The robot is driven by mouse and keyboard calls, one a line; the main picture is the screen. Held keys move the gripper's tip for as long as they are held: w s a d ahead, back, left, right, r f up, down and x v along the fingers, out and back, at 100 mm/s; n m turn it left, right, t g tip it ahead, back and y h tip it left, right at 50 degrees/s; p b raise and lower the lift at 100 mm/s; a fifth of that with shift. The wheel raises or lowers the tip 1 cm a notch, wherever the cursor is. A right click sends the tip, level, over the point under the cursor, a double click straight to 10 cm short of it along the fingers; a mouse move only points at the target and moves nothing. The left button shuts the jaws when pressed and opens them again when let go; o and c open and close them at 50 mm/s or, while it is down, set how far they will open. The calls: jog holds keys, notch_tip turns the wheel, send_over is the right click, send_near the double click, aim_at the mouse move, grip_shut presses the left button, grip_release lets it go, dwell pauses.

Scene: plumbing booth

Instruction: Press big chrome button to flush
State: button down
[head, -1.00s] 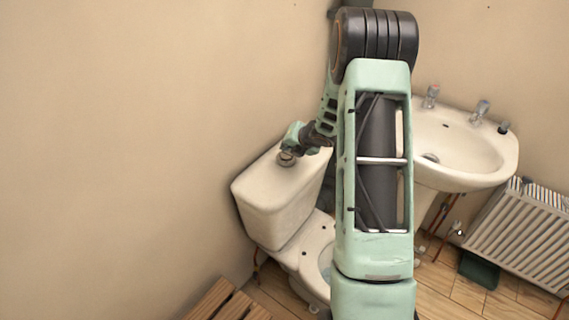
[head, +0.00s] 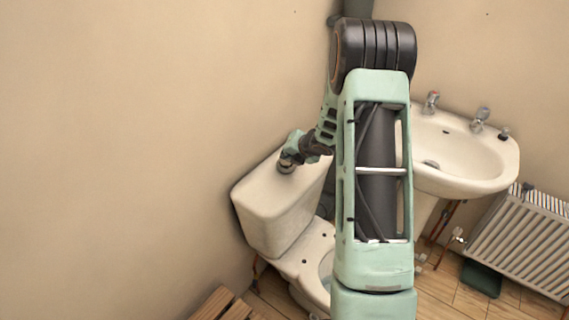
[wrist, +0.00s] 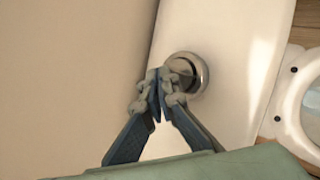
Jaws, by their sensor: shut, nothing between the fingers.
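The round chrome button (wrist: 189,73) sits on top of the white toilet cistern (wrist: 233,66). It has a bright outer ring and a darker centre. In the wrist view my gripper (wrist: 164,80) is shut and empty, with its fingertips over the button's left side. In the head view my gripper (head: 287,158) is right at the button on the cistern lid (head: 262,187) and hides much of it. I cannot tell whether the tips touch the button or whether it is pressed in.
The toilet bowl (head: 309,250) is in front of the cistern, partly behind my arm. A bare wall (head: 110,140) runs close along the left. A washbasin (head: 462,155) and a radiator (head: 523,238) are to the right. Wooden slats (head: 222,305) show at the bottom.

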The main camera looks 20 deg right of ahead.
aim_at(286, 164)
jog(key=shift+f, duration=0.15)
dwell(0.4)
jog(key=shift+f+b, duration=0.3)
jog(key=shift+b, duration=0.25)
jog(key=shift+f+b, duration=0.55)
dwell(0.5)
jog(key=shift+r, duration=0.15)
jog(key=shift+r+p, duration=0.8)
notch_tip(286, 164, up, 5)
jog(key=p, duration=0.4)
jog(key=shift+r, duration=0.1)
dwell(0.6)
